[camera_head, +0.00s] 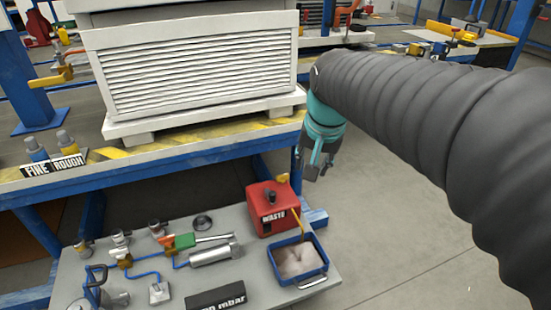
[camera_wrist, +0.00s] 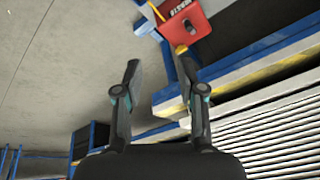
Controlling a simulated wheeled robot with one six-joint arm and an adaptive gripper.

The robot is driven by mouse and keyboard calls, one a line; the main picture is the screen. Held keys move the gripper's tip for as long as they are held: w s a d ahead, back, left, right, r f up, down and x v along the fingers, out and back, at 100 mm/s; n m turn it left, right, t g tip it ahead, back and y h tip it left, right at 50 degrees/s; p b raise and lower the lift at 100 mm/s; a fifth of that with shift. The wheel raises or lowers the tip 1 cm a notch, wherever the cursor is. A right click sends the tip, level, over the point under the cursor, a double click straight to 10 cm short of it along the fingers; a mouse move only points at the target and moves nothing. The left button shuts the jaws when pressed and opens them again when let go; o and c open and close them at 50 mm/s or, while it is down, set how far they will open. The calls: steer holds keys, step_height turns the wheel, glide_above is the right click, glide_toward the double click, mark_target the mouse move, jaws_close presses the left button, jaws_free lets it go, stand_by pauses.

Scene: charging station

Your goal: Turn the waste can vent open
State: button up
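The red waste can (camera_head: 273,209), labelled WASTE, stands on the grey lower shelf. It has a black knob (camera_head: 271,196) on top and a small yellow fitting (camera_head: 283,178) at its back right corner; I cannot tell for sure which is the vent. In the wrist view the red can (camera_wrist: 190,18) is at the top, with the yellow fitting (camera_wrist: 181,49) on its near edge. My gripper (camera_head: 314,170) hangs to the right of and above the can, apart from it. In the wrist view my gripper (camera_wrist: 160,62) is open and empty, fingers spread.
A blue tray (camera_head: 315,277) with pale cloth sits in front of the can. The blue-edged upper bench (camera_head: 180,160) with a white louvred unit (camera_head: 190,65) overhangs at the left. Valves and hoses lie to the can's left. Floor (camera_head: 400,220) to the right is free.

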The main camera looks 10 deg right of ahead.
steer(key=w+m, duration=0.2)
steer(key=w, duration=0.7)
steer(key=m+g+p, duration=0.4)
steer(key=m, duration=0.5)
glide_above(282, 175)
step_height(282, 175, down, 17)
step_height(282, 175, down, 13)
steer(key=shift+d+f+b, duration=0.1)
steer(key=shift+b, duration=0.6)
jaws_close()
